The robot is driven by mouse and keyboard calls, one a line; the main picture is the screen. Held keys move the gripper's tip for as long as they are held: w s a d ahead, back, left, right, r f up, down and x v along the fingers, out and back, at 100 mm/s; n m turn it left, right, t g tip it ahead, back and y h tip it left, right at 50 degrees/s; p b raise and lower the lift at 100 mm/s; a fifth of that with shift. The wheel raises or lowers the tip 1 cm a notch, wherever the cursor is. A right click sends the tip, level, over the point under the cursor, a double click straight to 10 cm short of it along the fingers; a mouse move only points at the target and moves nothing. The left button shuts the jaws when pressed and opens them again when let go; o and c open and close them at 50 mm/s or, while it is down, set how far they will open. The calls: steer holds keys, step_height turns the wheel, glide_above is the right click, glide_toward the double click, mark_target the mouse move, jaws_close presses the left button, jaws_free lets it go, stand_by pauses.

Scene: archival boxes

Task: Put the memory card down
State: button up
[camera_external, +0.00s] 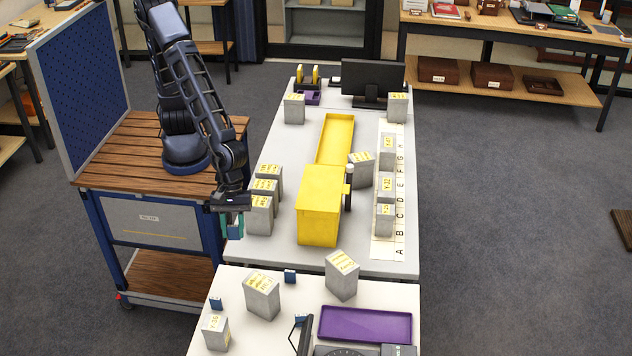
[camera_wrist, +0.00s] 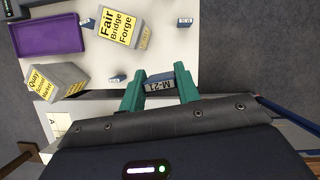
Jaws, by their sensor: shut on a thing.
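A small blue memory card labelled M-21 (camera_wrist: 159,84) is held between the two teal fingers of my gripper (camera_wrist: 160,91) in the wrist view. In the external view my gripper (camera_external: 230,222) points down near the front left corner of the long grey table, with the card's blue face (camera_external: 235,230) partly showing. The card appears raised above the surfaces; its exact height cannot be told. Other small blue cards stand on the near white table (camera_external: 250,332), such as one in the middle (camera_external: 290,276) and one at the left (camera_external: 215,303).
Grey labelled boxes stand on the near table, one at left (camera_external: 262,296) and one at right (camera_external: 342,274), beside a purple tray (camera_external: 365,324). More boxes (camera_external: 259,215) stand close to my gripper on the long table, with a yellow bin (camera_external: 319,210) in the middle.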

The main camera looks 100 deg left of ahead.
steer(key=w+a+n+t+y, duration=0.1)
steer(key=w+a+n, duration=0.2)
steer(key=w+a, duration=0.4)
steer(key=w+a+n+t, duration=0.1)
steer(key=w+a+n, duration=0.3)
steer(key=a, duration=1)
steer(key=w+a+n+t+y, duration=0.1)
steer(key=w+a+n, duration=0.2)
steer(key=w+a, duration=0.7)
steer(key=shift+w+a+f+n+y, duration=0.25)
steer(key=shift+a+f+n+y, duration=0.05)
steer(key=shift+a+f, duration=0.1)
steer(key=a+n+y, duration=0.4)
steer(key=a+n, duration=0.6)
steer(key=a, duration=2.6)
steer(key=shift+s+d+f, duration=0.1)
steer(key=shift+f, duration=2.35)
steer(key=shift+s+d+f, duration=0.1)
steer(key=shift+s+f, duration=0.05)
steer(key=shift+f, duration=2.3)
steer(key=shift+s+d+f, duration=0.1)
steer(key=shift+f, duration=2.35)
steer(key=shift+f, duration=0.1)
steer(key=shift+f, duration=1.75)
steer(key=shift+f, duration=0.15)
